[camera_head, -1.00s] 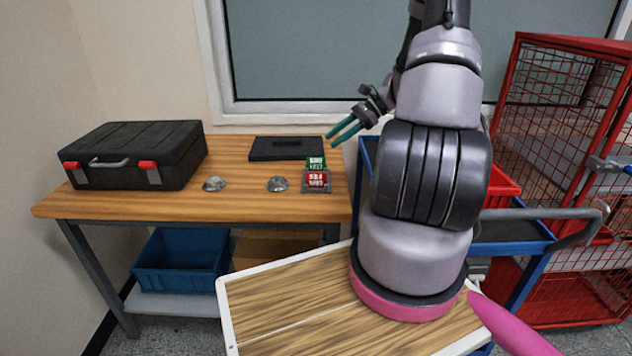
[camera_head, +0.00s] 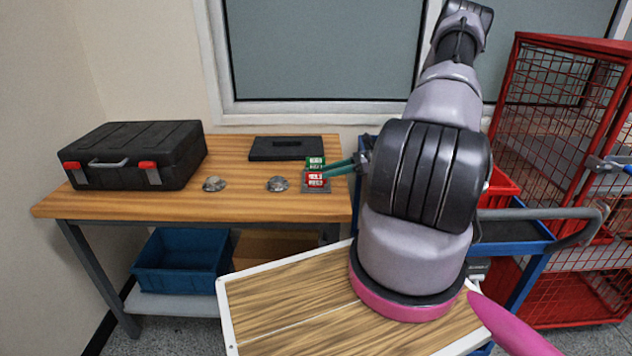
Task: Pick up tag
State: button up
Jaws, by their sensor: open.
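The tag is a small card with a green upper part (camera_head: 316,163) and a red lower part (camera_head: 315,180), both with white lettering. It stands in or on a small grey base (camera_head: 316,189) at the right end of the wooden table. My gripper (camera_head: 328,172) reaches in from the right with its green fingers pointing left. The fingertips are at the tag's right side, level with the join of green and red. The jaws are open. I cannot tell whether the fingers touch the tag. My arm hides the gripper's rear part.
A black case (camera_head: 130,158) stands on the table (camera_head: 240,150) at the left. Two metal discs (camera_head: 214,184) (camera_head: 278,184) lie in front, and a flat black case (camera_head: 286,149) lies behind the tag. A blue cart (camera_head: 535,270) and a red mesh cage (camera_head: 560,130) stand at the right.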

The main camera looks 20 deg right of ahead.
aim_at(316, 174)
jog(key=x, duration=0.5)
grip_shut()
